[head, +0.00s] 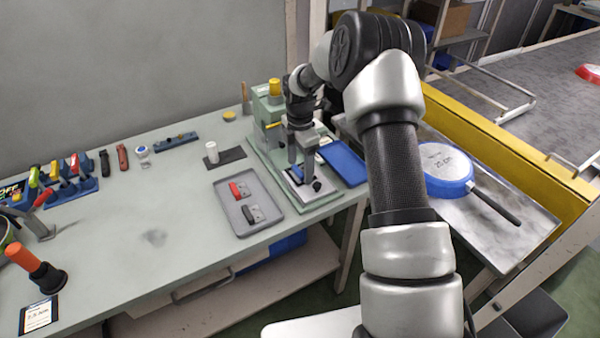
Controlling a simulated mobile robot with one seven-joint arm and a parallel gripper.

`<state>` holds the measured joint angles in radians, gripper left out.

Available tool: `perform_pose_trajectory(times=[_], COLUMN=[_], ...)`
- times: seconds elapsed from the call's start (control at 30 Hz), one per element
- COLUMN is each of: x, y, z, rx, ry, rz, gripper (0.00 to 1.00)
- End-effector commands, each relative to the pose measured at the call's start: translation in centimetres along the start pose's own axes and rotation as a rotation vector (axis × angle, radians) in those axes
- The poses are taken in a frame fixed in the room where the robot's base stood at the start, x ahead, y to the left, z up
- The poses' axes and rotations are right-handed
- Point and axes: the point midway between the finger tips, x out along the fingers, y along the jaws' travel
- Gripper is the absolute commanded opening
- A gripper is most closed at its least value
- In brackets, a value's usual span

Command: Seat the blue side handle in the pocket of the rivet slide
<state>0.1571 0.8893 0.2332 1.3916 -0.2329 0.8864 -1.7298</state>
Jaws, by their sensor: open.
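My gripper (301,174) is open and points down over the front of the green rivet machine (268,117). Its two fingers stand apart just above the rivet slide (313,192), a pale plate with a dark knob at its front. A small blue piece, apparently the blue side handle (297,171), shows low between the fingers, at the slide. The fingers partly hide it and the pocket. I cannot tell from this view whether it sits fully down in the pocket or is tilted.
A grey tray (271,226) left of the machine holds a red handle (236,190) and a black handle (249,214). A blue tray (343,163) lies right of it. A blue pan (443,168) rests on the metal surface at right. The bench's left middle is clear.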

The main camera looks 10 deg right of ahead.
Motion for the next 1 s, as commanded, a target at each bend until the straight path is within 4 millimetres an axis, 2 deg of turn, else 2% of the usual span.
perform_pose_trajectory(times=[0.07,0.3,0.37,0.73,0.87,1.0], x=[0.0,-0.1,-0.1,-0.8,-2.4,-4.9], y=[0.0,0.0,0.0,0.1,0.1,0.1], z=[0.0,0.0,0.0,0.0,0.0,0.0], rx=[0.000,0.000,0.000,0.000,0.000,0.000], ry=[0.000,0.000,0.000,0.000,-0.001,-0.002], rz=[0.000,0.000,0.001,0.002,0.004,0.004], gripper=[0.69,0.28,0.20,0.20,0.20,0.20])
